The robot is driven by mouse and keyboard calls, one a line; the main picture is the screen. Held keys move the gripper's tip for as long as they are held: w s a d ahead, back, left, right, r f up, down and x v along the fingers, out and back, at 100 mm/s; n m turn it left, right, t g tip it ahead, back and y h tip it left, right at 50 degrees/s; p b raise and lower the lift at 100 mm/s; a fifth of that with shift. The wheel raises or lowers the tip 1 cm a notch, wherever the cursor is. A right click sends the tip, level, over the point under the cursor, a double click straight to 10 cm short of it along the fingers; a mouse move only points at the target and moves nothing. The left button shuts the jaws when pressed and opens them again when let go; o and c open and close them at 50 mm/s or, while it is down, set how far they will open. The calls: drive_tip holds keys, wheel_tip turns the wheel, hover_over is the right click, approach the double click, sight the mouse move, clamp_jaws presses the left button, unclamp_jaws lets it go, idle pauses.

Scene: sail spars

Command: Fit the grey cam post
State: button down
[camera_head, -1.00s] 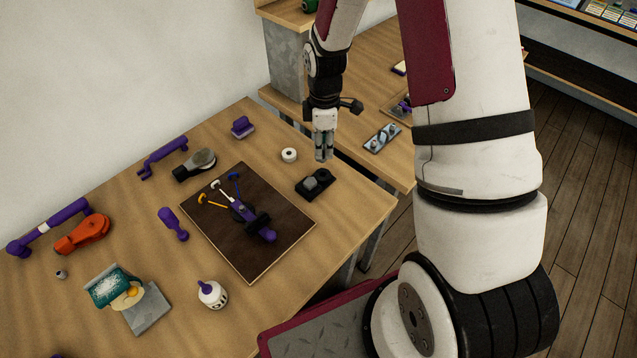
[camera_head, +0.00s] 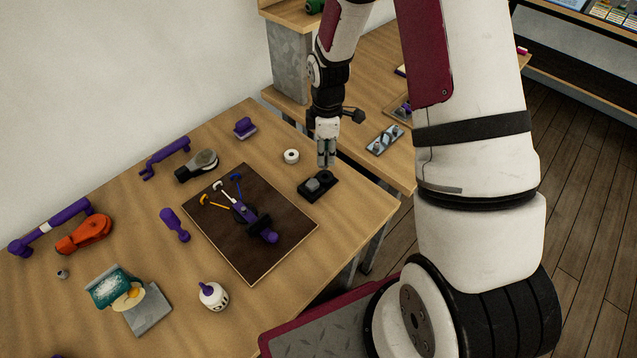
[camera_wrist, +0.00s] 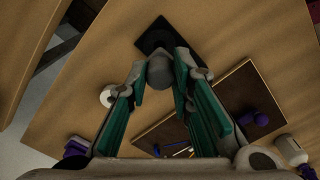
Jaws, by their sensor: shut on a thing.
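My gripper (camera_head: 327,158) points straight down over the back right of the table and is shut. In the wrist view a grey rounded piece, taken as the grey cam post (camera_wrist: 160,71), is between the fingertips; the fingers hide most of it in the head view. Right below is a black base (camera_head: 319,195) with a grey block and a dark round part on top. The base also shows in the wrist view (camera_wrist: 152,39), just beyond the held piece. I cannot tell whether the held piece touches it. A purple assembly (camera_head: 266,235) with white, orange and blue-tipped levers lies on the dark board.
The dark board (camera_head: 285,254) is left of the base. A white tape roll (camera_head: 291,156), a grey-black tool (camera_head: 197,166) and purple parts lie behind. A white bottle (camera_head: 213,296) stands in front. A second table with a grey plate (camera_head: 385,140) is behind right.

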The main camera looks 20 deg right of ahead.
sight(325, 166)
drive_tip(key=shift+f, duration=1.45)
drive_tip(key=shift+f, duration=0.7)
drive_tip(key=shift+f, duration=0.35)
drive_tip(key=shift+f+b, duration=0.25)
drive_tip(key=shift+b, duration=0.05)
idle(0.4)
drive_tip(key=c, duration=1.3)
unclamp_jaws()
drive_tip(key=shift+c, duration=0.2)
drive_tip(key=shift+r, duration=0.1)
wheel_tip(325, 166, up, 12)
drive_tip(key=shift+f, duration=0.1)
